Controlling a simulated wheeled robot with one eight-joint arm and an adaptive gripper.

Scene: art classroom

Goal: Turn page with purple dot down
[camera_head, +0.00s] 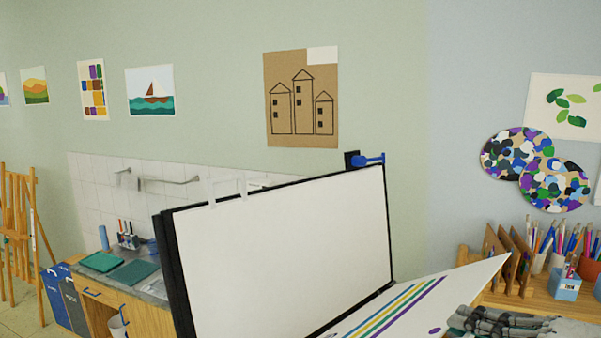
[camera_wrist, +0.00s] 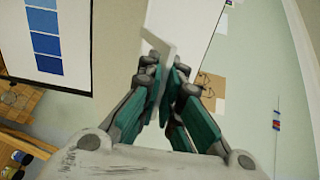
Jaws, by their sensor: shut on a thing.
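A white page (camera_head: 465,280) with green, yellow, blue and purple stripes slants out at the lower right of the head view. A purple dot (camera_head: 435,331) is near its lower edge, and the page runs out of frame at the bottom. Behind it stands a blank white sheet (camera_head: 285,255) in a black-edged flip chart (camera_head: 172,270). My gripper (camera_head: 462,318) shows at the bottom right, partly cut off. In the wrist view, my gripper's teal fingers (camera_wrist: 172,78) are shut on the edge of a white page (camera_wrist: 180,22). The dot is not visible there.
A blue clamp (camera_head: 368,160) sticks up at the chart's top right. A wooden shelf (camera_head: 560,285) with pencil pots is at the right. A worktop (camera_head: 150,285) with teal pads is behind on the left. The wrist view shows a blue swatch sheet (camera_wrist: 45,40).

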